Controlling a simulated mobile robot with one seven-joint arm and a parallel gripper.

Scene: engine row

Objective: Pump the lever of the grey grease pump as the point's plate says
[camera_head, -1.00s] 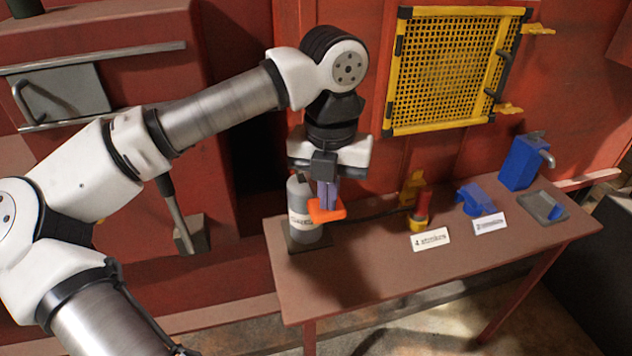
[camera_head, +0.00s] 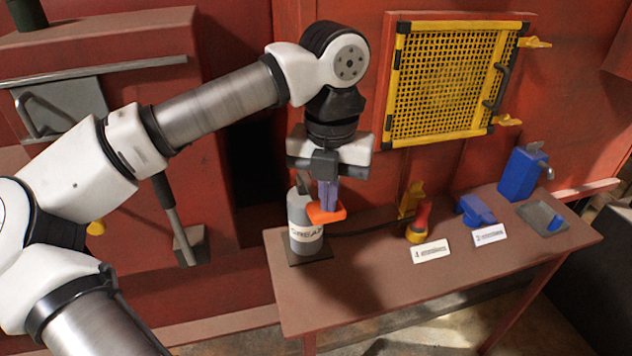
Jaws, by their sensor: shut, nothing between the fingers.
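The grey grease pump (camera_head: 303,242) stands upright on a dark base at the left end of the brown bench. Its label is partly readable. Its orange lever end (camera_head: 325,215) sticks out to the right near the top of the body. My gripper (camera_head: 328,207) points down with its fingers shut and empty, right at the top of the orange end; it looks in contact. The fingers hide part of the lever. A red and yellow point (camera_head: 417,228) stands mid-bench, with a white plate (camera_head: 431,251) in front of it. The plate's writing is too small to read surely.
A blue fitting (camera_head: 475,210) has its own white plate (camera_head: 489,235). A blue pump (camera_head: 522,174) and a grey tray (camera_head: 541,218) stand at the bench's right end. A dark hose runs from the grey pump. A yellow mesh guard (camera_head: 445,80) hangs behind.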

